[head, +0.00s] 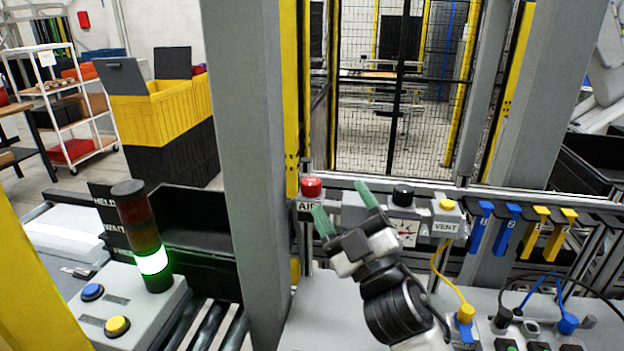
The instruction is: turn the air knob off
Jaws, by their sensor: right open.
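The air knob (311,187) is a round red knob at the upper left of the grey rail fixture. A partly covered label reading "AI…" sits just below it. My right gripper (344,208) has green fingertips and is open and empty. In the picture its fingers lie just right of and below the red knob, apart from it, with the left fingertip near the label. The gripper hides part of the grey box behind it. I cannot tell the exact depth between fingers and knob. My left gripper is not in view.
A black knob (403,194) and a yellow knob (447,205) over a VENT label stand to the right. Blue and yellow tags (508,230) hang further right. A grey post (247,150) rises left of the red knob. A lit signal tower (143,235) stands left.

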